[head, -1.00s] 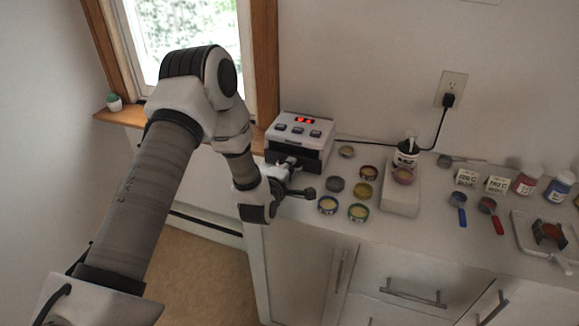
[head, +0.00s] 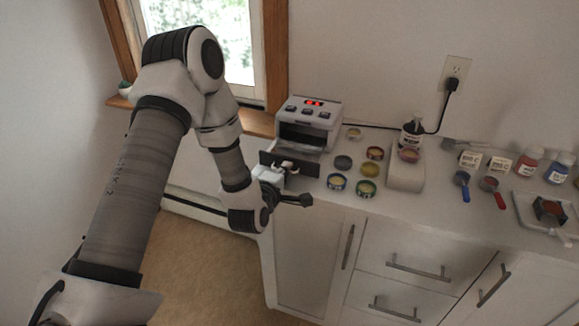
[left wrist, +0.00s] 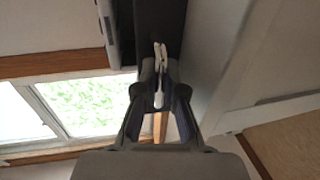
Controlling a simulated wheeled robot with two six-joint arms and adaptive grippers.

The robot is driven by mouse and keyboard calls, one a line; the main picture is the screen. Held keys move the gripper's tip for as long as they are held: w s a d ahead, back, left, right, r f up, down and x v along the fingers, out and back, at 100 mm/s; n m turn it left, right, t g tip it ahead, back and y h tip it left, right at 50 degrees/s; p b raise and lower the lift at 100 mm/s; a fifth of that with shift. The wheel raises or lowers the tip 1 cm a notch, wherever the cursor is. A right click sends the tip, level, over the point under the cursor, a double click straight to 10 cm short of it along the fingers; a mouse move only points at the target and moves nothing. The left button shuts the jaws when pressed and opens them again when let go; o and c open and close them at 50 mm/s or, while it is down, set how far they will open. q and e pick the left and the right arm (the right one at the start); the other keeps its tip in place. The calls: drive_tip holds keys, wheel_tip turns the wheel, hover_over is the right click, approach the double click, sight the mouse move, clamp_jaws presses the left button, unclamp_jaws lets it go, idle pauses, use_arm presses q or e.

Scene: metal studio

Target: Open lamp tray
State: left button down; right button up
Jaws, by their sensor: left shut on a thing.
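The lamp (head: 309,115) is a white box with a red lit display and several dark buttons, standing on the counter beside the window. Its tray stands pulled out toward me, its dark front panel (head: 304,168) apart from the lamp's body, with a dark opening behind it. My left gripper (head: 287,169) is shut on the tray's handle at that front. In the left wrist view, the fingers (left wrist: 160,72) close around the pale handle (left wrist: 160,52) against the dark panel (left wrist: 158,22). My right gripper is not in view.
Scoops, labelled boxes and paint bottles (head: 527,163) are farther right. Floor is free before the counter.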

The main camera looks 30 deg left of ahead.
use_arm(q)
drive_tip(key=shift+s+d, duration=0.1)
drive_tip(key=shift+s, duration=0.35)
drive_tip(key=c, duration=1.5)
unclamp_jaws()
drive_tip(key=shift+w, duration=0.1)
drive_tip(key=v, duration=0.7)
drive_tip(key=shift+s, duration=0.25)
drive_tip(key=shift+f, duration=0.1)
